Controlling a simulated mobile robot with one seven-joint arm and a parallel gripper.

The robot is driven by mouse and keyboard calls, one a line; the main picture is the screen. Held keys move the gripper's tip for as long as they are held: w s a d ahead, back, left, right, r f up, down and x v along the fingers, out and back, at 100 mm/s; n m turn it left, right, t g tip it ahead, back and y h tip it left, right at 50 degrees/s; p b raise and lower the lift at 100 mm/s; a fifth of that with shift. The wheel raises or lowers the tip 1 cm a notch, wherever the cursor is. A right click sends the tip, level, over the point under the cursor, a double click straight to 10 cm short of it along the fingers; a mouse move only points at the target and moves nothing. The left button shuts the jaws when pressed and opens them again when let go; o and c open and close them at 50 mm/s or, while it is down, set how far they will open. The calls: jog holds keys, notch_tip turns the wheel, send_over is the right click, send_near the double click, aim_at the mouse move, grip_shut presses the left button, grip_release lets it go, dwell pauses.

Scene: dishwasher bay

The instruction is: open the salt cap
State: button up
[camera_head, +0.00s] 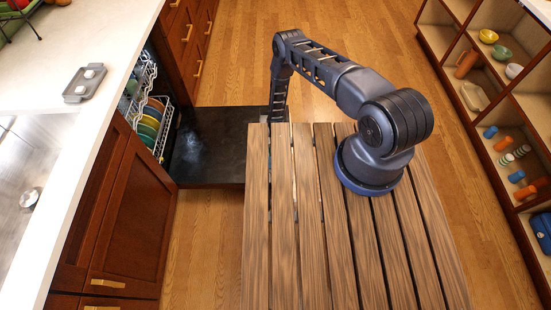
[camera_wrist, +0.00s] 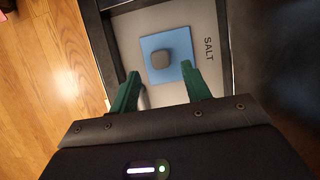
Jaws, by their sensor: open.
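The salt cap shows in the wrist view as a grey rounded knob (camera_wrist: 158,61) on a blue square plate (camera_wrist: 176,72). The plate sits on a light grey panel marked "SALT" (camera_wrist: 209,50). My gripper (camera_wrist: 160,82) has two green fingers, which are apart with nothing between them. The fingertips are near the lower edge of the blue plate, one on each side, just below the knob in the picture. I cannot tell the height gap between the fingertips and the plate. In the head view my gripper and the cap are hidden beyond the slatted table.
The dishwasher's black door (camera_head: 208,145) lies open beside the counter (camera_head: 105,50). A white rack with plates (camera_head: 148,127) stands inside the bay. A dark frame (camera_wrist: 97,50) borders the salt panel. Shelves (camera_head: 505,75) stand at the right. Wooden floor (camera_head: 205,240) is clear between cabinets and table.

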jog(key=shift+x, duration=2)
grip_shut()
